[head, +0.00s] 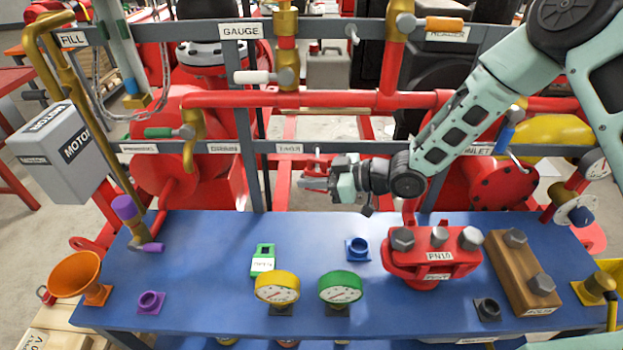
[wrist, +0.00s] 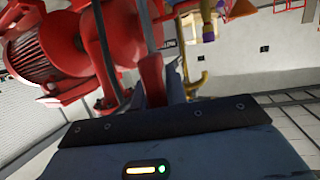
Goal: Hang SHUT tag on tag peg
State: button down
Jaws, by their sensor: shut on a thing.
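My gripper (head: 316,184) is shut on a small red tag (head: 314,174), held in front of the grey rail near a label that seems to read TAGS (head: 290,148). The tag's lettering cannot be read. I cannot tell whether the tag touches a peg. In the wrist view, the finger ends are partly hidden by the gripper body and red shapes show between and beyond them.
A blue table (head: 200,290) below bears a green tag-like piece (head: 263,260), a yellow gauge (head: 277,287), a green gauge (head: 341,287), a blue fitting (head: 358,249) and a red flange (head: 433,262). Red pipes and the upper rail stand behind the gripper. The table's left middle is clear.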

dwell(0.4)
jog(key=c, duration=1.3)
grip_release()
jog(key=b+v, duration=0.4)
jog(key=v, duration=1.3)
jog(key=s+a+r+m+g+h, duration=0.1)
jog(key=s+h, duration=0.3)
jog(key=s, duration=0.4)
jog(key=s+r+m+g+h, duration=0.1)
jog(key=s+r+m+h, duration=0.1)
jog(key=s+h, duration=0.3)
jog(key=s+a+r+m+g+h, duration=0.1)
jog(key=s+r+m+g+h, duration=0.1)
jog(key=s, duration=1)
jog(key=shift+s+a+r+m+h, duration=0.1)
jog(key=shift+s+a+m+h, duration=0.05)
jog(key=shift+m+h, duration=0.4)
jog(key=shift+s+a+r+m+h, duration=0.1)
jog(key=shift+a+r+m+h, duration=0.2)
jog(key=shift+h, duration=0.35)
jog(key=shift+d+f, duration=0.1)
jog(key=shift+f, duration=0.05)
